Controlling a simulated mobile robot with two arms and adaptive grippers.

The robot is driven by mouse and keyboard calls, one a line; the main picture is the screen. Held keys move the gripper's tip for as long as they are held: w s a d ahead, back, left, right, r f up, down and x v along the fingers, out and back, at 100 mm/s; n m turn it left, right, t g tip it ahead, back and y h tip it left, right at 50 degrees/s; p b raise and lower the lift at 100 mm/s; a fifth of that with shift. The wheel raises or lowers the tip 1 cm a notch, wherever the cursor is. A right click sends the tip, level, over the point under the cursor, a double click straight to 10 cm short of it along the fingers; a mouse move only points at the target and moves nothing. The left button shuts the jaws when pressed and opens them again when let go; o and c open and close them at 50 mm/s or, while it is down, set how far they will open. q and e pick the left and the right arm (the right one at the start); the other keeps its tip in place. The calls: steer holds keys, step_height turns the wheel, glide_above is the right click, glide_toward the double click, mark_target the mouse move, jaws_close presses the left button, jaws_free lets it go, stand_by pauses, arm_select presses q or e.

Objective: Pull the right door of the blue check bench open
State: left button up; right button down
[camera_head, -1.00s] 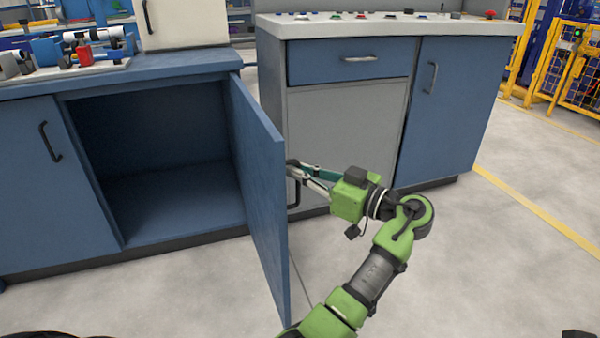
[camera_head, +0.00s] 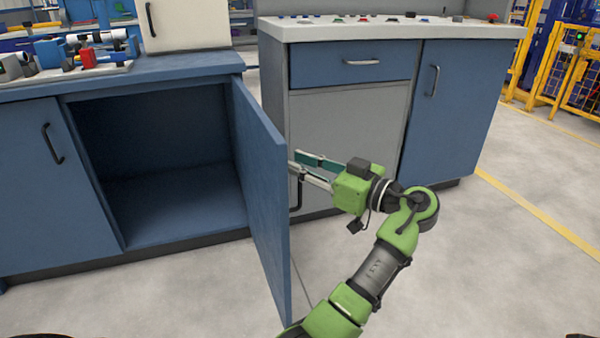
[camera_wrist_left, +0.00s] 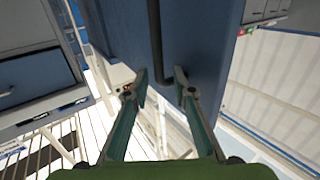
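The right door (camera_head: 262,195) of the blue check bench (camera_head: 160,75) stands wide open, swung out toward me, with the empty-looking cabinet inside showing at its left. Its black bar handle (camera_head: 299,192) sticks out past the door's free edge, on the outer face. My left gripper (camera_head: 293,166) is beside that outer face. In the left wrist view, its two fingers (camera_wrist_left: 162,78) are spread apart, with the black handle (camera_wrist_left: 156,40) showing between and beyond the tips against the blue door (camera_wrist_left: 200,45). Nothing is gripped. My right gripper is not in view.
A grey and blue cabinet (camera_head: 345,125) with a drawer stands to the right, close behind my left gripper. The bench's left door (camera_head: 35,185) is shut. Pipe parts (camera_head: 75,55) lie on the bench top. Clear floor (camera_head: 470,270) lies to the right.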

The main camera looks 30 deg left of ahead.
arm_select(q)
step_height(320, 180, up, 8)
steer(key=shift+f, duration=0.25)
stand_by(0.4)
